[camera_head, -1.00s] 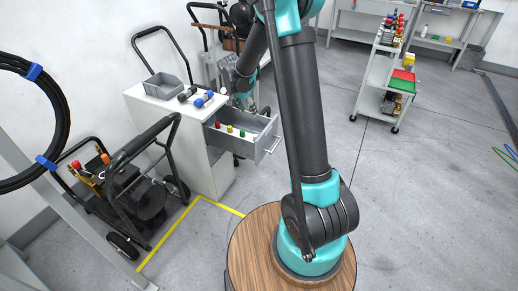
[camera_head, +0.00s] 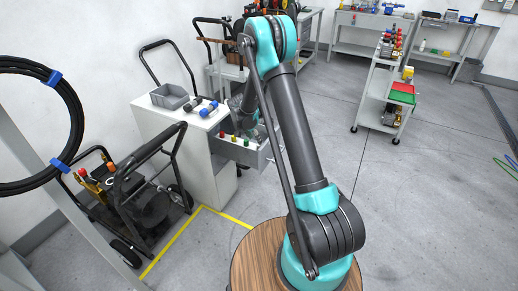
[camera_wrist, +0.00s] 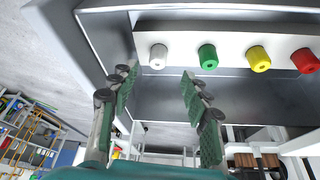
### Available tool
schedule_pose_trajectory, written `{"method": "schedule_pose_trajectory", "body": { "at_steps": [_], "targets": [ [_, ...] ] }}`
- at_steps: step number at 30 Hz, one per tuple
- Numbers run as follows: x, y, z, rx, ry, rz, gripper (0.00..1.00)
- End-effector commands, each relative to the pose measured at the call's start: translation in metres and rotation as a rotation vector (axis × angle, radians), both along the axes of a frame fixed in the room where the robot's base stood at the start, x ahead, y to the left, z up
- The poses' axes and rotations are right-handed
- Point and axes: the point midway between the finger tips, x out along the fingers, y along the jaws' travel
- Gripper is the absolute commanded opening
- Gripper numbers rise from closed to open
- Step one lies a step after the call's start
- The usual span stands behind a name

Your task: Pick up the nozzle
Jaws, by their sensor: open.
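Several nozzles stand in a row on a white holder (camera_wrist: 230,40) in the open drawer. In the wrist view they are a white nozzle (camera_wrist: 158,56), a green nozzle (camera_wrist: 208,57), a yellow nozzle (camera_wrist: 258,59) and a red nozzle (camera_wrist: 305,61). My gripper (camera_wrist: 160,78) is open and empty, its green-padded fingers apart. The white nozzle shows beyond the gap between the fingertips, and the green one lies just right of the right fingertip. In the head view the red nozzle (camera_head: 222,135) and yellow nozzle (camera_head: 234,139) show, and my arm reaches into the drawer area.
The drawer (camera_head: 262,158) juts from a white cabinet (camera_head: 205,165). Its walls surround the nozzles. A grey bin (camera_head: 170,96) and blue-black parts (camera_head: 208,108) lie on the cabinet top. A pressure washer cart (camera_head: 140,200) stands to the left.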

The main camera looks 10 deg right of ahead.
Motion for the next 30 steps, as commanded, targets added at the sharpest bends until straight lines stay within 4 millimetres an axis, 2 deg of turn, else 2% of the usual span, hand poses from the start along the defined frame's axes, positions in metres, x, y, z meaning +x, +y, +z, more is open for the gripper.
{"method": "schedule_pose_trajectory", "body": {
  "at_steps": [7,15,25,26,30],
  "targets": [
    [0.004,-0.006,-0.015,0.0,0.0,0.0,0.47],
    [0.013,-0.02,-0.048,0.0,0.0,0.0,0.47],
    [0.014,-0.022,-0.055,0.0,0.0,0.001,0.47],
    [0.014,-0.022,-0.055,0.0,0.0,0.001,0.46],
    [0.014,-0.022,-0.055,0.0,0.0,0.001,0.29]
  ]
}}
